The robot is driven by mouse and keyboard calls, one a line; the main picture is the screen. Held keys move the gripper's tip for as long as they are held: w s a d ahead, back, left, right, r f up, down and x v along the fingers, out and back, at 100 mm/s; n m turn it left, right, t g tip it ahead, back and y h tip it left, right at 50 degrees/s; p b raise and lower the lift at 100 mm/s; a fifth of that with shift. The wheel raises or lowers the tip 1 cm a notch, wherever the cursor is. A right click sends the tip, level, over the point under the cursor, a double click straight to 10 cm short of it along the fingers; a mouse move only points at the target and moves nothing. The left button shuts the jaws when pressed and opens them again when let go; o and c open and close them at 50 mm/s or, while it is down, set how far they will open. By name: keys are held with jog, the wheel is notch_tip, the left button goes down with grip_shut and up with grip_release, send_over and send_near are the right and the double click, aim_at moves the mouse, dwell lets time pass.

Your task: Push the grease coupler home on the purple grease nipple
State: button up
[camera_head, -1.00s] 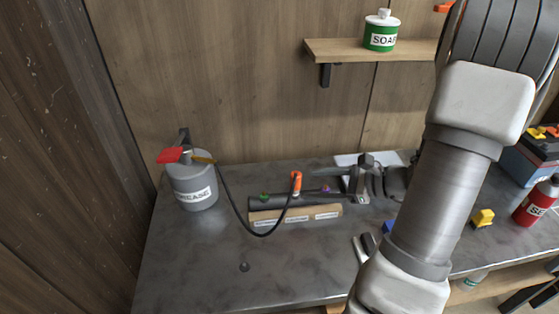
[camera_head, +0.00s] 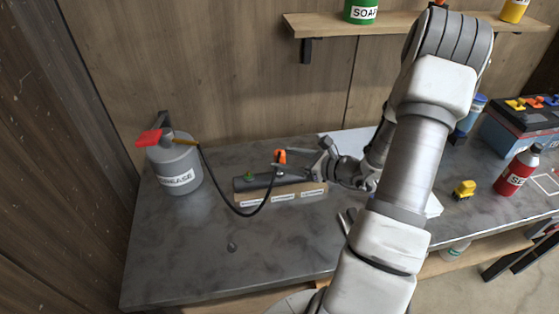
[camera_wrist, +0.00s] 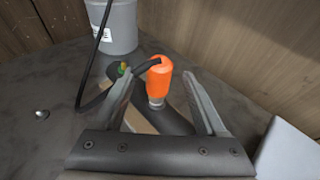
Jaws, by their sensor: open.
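The orange grease coupler (camera_head: 280,156) stands upright on the dark bar (camera_head: 256,183), with the black hose at its top. In the wrist view the coupler (camera_wrist: 160,76) is between my gripper's fingers. A metal collar shows below it, but I cannot tell how it sits on the bar. My gripper (camera_head: 291,164) is open and reaches in from the right, fingers either side of the coupler. A green nipple (camera_head: 249,175) is left of the coupler. The purple nipple cannot be seen now; my gripper covers that end of the bar.
The grey grease pot (camera_head: 176,168) with a red top stands at the left, its hose (camera_head: 217,189) looping across the bench (camera_head: 190,250). A labelled wooden block (camera_head: 285,198) fronts the bar. A red bottle (camera_head: 517,172) and a yellow item (camera_head: 464,189) are at the right. A shelf (camera_head: 400,24) is above.

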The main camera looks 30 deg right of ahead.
jog(key=x, duration=0.5)
jog(key=shift+w+a+f, duration=0.15)
jog(key=shift+a+f, duration=0.05)
jog(key=shift+f, duration=0.15)
grip_shut()
